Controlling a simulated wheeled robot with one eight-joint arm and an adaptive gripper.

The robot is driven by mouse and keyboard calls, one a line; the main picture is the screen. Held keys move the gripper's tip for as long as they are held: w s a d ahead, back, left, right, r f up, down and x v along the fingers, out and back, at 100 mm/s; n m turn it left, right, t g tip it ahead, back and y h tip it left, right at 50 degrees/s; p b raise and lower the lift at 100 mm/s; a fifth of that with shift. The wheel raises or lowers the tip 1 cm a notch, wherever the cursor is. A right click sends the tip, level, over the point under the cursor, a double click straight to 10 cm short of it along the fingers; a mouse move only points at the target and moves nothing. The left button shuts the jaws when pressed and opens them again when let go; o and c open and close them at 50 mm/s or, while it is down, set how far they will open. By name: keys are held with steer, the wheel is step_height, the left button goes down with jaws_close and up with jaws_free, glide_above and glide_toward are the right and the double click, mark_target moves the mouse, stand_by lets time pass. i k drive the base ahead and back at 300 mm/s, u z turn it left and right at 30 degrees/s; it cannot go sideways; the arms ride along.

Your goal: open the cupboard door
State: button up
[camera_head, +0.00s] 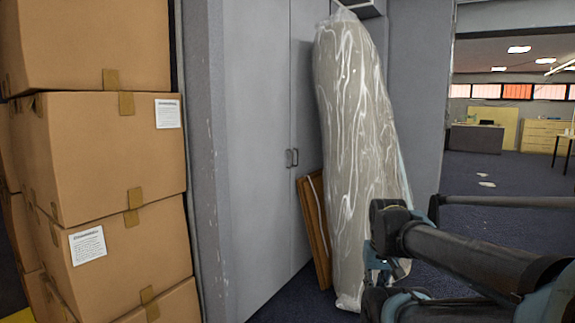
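A tall grey cupboard with two doors stands in the middle of the view. Its left door (258,150) shows almost whole and looks closed. Its right door (305,90) is partly covered by a plastic-wrapped roll. Two small dark handles (292,157) sit side by side at the seam between the doors. My arm reaches in from the lower right. My gripper (385,270) appears at the arm's near end in front of the roll, to the right of the handles and apart from them. Its fingers are too dark and overlapped to read.
Stacked cardboard boxes (110,150) stand at the left. The plastic-wrapped roll (355,130) and a brown wooden frame (316,230) lean against the right door. Dark carpet (300,300) lies in front. An open office with a desk (476,138) lies behind at the right.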

mark_target(256, 34)
steer(key=k, duration=1.05)
steer(key=u, duration=0.6)
steer(key=i, duration=1.9)
steer(key=z, duration=0.7)
steer(key=i, duration=0.5)
steer(key=z, duration=0.2)
